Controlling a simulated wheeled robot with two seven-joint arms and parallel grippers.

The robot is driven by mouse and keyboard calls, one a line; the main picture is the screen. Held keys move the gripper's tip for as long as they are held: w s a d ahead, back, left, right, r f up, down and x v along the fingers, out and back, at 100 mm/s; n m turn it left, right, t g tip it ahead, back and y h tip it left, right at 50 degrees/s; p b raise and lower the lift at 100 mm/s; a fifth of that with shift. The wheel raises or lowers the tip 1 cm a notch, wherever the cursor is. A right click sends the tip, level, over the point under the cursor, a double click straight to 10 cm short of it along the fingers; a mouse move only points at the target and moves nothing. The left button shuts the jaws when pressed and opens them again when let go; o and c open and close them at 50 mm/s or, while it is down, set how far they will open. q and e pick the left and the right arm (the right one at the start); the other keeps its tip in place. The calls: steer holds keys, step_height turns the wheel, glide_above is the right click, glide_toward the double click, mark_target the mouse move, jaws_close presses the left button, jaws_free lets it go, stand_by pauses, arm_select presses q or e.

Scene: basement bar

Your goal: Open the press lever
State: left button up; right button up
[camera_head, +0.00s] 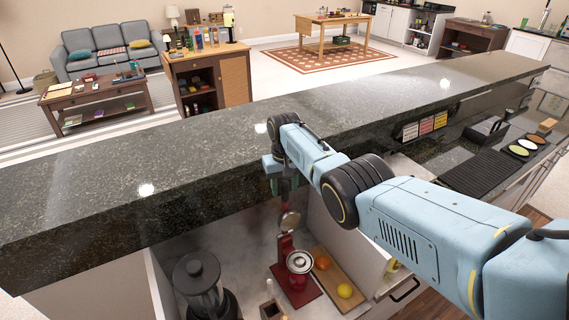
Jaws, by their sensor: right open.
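The red press (285,247) stands on a red base on the light lower counter, below the raised granite bar top. Its round grey-and-red upper part (290,219) is up near my right gripper, above a metal cup (300,262). The lever is hard to make out there. My right gripper (285,193) is open and points down from the blue arm, just above the press's upper part. Its fingertips are small and dark, and I cannot tell whether they touch the press. My left gripper is not in view.
A blender (203,285) stands to the left of the press. A cutting board (330,270) with an orange (323,262) and a yellow fruit (345,290) lies to the right. The granite bar top (120,185) runs close behind. A small container (271,309) stands in front.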

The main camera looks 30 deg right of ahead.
step_height(320, 180, up, 11)
steer(key=shift+r+p, duration=0.1)
steer(key=shift+p, duration=0.35)
